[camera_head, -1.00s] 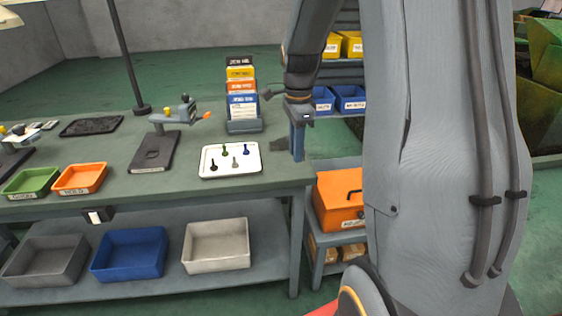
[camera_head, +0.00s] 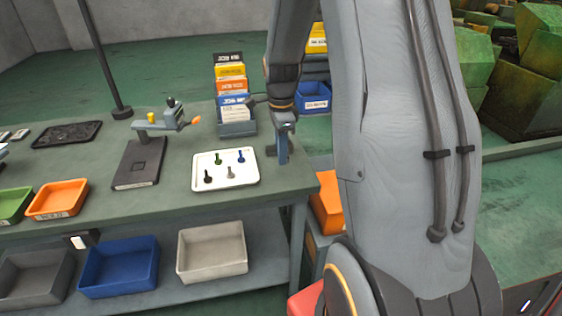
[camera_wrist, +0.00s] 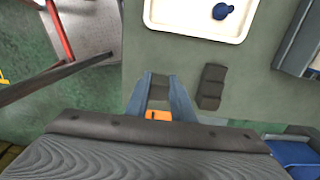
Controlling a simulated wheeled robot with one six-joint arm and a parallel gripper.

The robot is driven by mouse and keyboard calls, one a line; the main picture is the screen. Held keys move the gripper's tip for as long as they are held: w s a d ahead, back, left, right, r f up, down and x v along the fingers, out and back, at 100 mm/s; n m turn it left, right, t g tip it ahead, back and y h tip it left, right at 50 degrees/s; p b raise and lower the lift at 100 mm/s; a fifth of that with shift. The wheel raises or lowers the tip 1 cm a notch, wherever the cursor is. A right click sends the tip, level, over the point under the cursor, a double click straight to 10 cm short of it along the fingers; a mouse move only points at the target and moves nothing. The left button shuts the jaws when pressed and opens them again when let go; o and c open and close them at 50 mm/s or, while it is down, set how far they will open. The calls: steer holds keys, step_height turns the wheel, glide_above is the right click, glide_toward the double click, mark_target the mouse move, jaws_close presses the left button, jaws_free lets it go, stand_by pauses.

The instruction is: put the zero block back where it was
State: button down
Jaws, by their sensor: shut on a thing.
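My gripper (camera_head: 283,150) points down over the right end of the green workbench (camera_head: 95,190), just right of the white tray. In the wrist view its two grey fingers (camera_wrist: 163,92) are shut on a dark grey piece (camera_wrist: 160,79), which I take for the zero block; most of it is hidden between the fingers. An orange patch shows between the finger bases. A dark, stepped shape (camera_wrist: 212,87) lies on the bench beside the fingers; I cannot tell whether it is a part or a shadow.
The white tray (camera_head: 200,185) holds several small pegs. Behind it stands a rack of coloured cards (camera_head: 231,85). A dark fixture (camera_head: 137,165) stands left of the tray. Orange (camera_head: 60,200) and green bins sit on the bench's left. Larger bins fill the lower shelf.

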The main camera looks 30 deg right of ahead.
steer(key=shift+f+p, duration=0.6)
steer(key=shift+f, duration=1.6)
steer(key=c, duration=1.5)
jaws_free()
steer(key=shift+f, duration=0.15)
steer(key=shift+c, duration=0.2)
step_height(320, 180, up, 12)
steer(key=b, duration=0.3)
steer(key=s+a+f+n, duration=0.2)
steer(key=s+a+n, duration=0.5)
steer(key=n, duration=0.3)
steer(key=s+a+f+n+t, duration=0.1)
steer(key=s+a+f+n, duration=0.1)
steer(key=s+a+n, duration=0.5)
steer(key=s+n, duration=0.1)
steer(key=n, duration=0.3)
steer(key=shift+s+a+f, duration=0.15)
steer(key=shift+s+f, duration=0.05)
steer(key=shift+f, duration=0.2)
